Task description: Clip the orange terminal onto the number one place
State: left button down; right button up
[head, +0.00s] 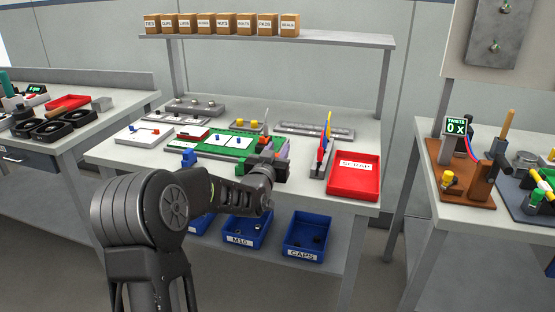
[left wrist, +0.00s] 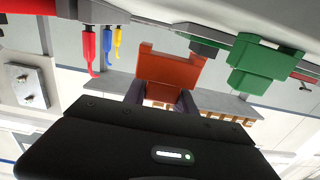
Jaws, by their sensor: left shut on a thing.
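My left gripper (left wrist: 162,97) is shut on the orange terminal (left wrist: 170,72), a notched block seen close up in the left wrist view. A green terminal (left wrist: 262,62) sits at a rail to its right in that view, apart from the orange one. A small grey block (left wrist: 205,48) is between them. In the head view my left gripper (head: 267,166) is at the right end of the green board (head: 222,148), and my arm hides part of this area. I cannot make out the number one place. My right gripper is in neither view.
A red scrap bin (head: 353,177) stands at the table's right. Upright red, blue and yellow tools (head: 325,145) stand just left of it. A shelf with labelled boxes (head: 222,24) is above the back.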

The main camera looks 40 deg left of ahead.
pick_arm(q)
jog(key=shift+f+b, duration=0.35)
jog(key=shift+f, duration=1.1)
jog(key=shift+f, duration=0.15)
jog(key=c, duration=1)
grip_release()
jog(key=shift+p, duration=0.35)
jog(key=shift+s, duration=0.2)
jog(key=b+v, duration=0.1)
jog(key=v, duration=0.6)
jog(key=shift+s+d, duration=0.1)
jog(key=shift+s, duration=0.1)
